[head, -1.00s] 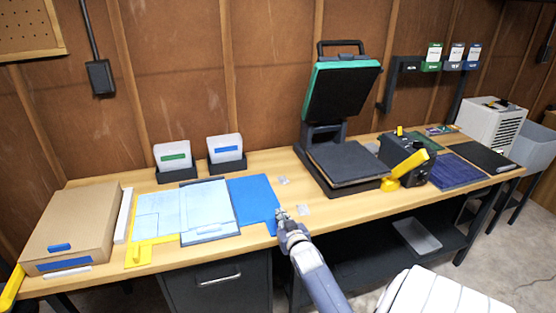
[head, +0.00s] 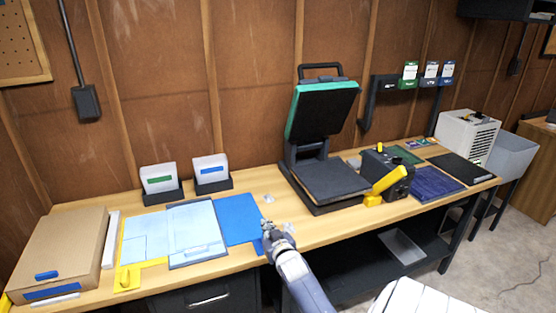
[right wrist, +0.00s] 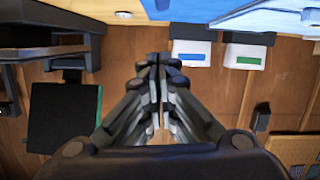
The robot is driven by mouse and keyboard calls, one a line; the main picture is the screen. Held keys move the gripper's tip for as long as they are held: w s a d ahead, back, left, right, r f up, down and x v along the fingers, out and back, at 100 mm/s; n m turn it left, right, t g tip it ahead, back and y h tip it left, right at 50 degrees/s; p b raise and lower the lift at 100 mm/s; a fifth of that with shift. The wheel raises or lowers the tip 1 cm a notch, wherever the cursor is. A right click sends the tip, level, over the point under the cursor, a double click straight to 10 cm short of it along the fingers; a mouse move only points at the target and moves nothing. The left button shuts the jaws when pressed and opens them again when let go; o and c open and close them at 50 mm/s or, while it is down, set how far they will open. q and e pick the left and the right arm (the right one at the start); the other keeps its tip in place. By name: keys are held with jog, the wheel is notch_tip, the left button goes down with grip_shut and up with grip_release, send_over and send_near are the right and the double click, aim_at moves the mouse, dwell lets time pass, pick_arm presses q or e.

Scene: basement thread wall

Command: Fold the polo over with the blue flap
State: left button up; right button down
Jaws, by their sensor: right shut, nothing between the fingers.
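The light blue polo (head: 196,229) lies flat on a folding board at the left of the bench. The blue flap (head: 237,218) lies open and flat to the right of it, with a small blue tab (head: 258,247) at its near right corner. My right gripper (head: 267,227) is shut and empty by the flap's right edge; contact cannot be told. In the right wrist view its closed fingertips (right wrist: 160,64) show with nothing between them, the blue flap (right wrist: 182,9) at the top edge. My left gripper is out of view.
A yellow flap (head: 128,279) edges the board's left. A cardboard box (head: 60,250) stands further left. Two card holders (head: 212,187) stand behind. A heat press (head: 330,185) and a black device with a yellow handle (head: 397,169) stand to the right.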

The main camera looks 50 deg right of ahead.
jog(key=b+v, duration=0.1)
jog(key=v, duration=0.9)
jog(key=shift+b, duration=0.3)
jog(key=shift+d+f, duration=0.1)
jog(key=shift+f, duration=0.05)
